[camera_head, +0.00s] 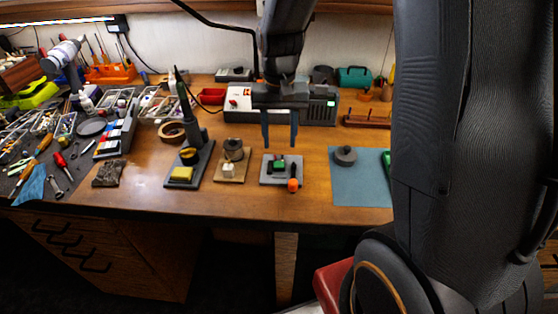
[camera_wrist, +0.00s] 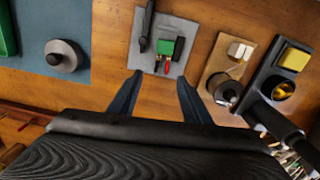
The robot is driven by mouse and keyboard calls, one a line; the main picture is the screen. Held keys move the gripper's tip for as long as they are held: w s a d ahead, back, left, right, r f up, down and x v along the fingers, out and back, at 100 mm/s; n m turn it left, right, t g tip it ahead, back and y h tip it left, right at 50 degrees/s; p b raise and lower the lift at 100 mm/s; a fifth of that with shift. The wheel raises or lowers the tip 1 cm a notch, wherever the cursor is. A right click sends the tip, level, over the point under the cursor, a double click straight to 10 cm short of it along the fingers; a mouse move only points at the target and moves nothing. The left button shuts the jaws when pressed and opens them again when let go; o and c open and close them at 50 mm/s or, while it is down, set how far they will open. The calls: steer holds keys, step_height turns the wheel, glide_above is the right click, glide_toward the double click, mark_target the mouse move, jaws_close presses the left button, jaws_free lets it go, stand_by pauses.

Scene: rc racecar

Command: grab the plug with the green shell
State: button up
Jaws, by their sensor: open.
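The plug with the green shell (camera_head: 279,164) sits on a small grey plate (camera_head: 267,179) on the workbench. In the wrist view the green plug (camera_wrist: 169,47) has red and dark leads or prongs at its near end. My gripper (camera_head: 280,145) is above the bench, over the back of the plate, pointing down. In the wrist view my gripper (camera_wrist: 158,78) is open and empty, with the green plug beyond the fingertips and between their lines. The plug and fingers are apart.
A solder spool (camera_head: 234,150) and a soldering stand (camera_head: 191,160) are to the left. A blue mat (camera_head: 350,188) with a grey round weight (camera_head: 345,156) is to the right.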

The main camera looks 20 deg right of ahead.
mark_target(279, 155)
steer(key=shift+s+a+f+p, duration=0.15)
steer(key=shift+f+p, duration=0.3)
steer(key=shift+f, duration=1.4)
jaws_close()
